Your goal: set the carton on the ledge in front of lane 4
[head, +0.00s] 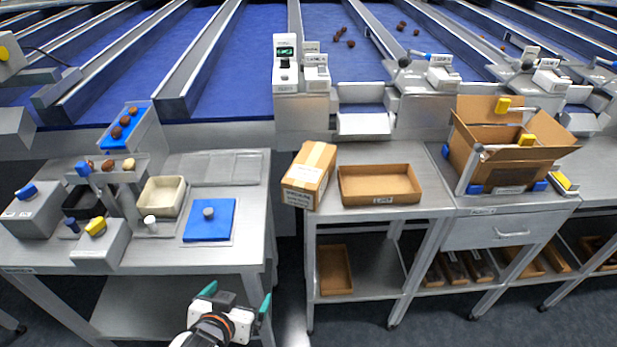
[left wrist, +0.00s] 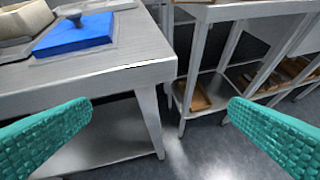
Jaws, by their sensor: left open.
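A closed brown carton (head: 309,175) with a tape strip and a white label stands at the left end of the middle bench in the head view. Pale ledges jut out below the lanes, one (head: 364,124) behind the bench and another (head: 583,123) at the far right. The lane numbers are too small to read surely. My left gripper (head: 236,298) is open and empty, low in front of the gap between the benches, apart from the carton. In the left wrist view its teal fingers (left wrist: 160,125) are spread wide, with no carton between them. My right gripper is out of view.
A shallow brown tray (head: 381,197) lies right of the carton. An open carton (head: 490,150) stands in a frame further right. The left bench (head: 170,258) holds a blue pad (head: 209,220), a cream bin (head: 161,203) and grading fixtures. Lower shelves hold more trays.

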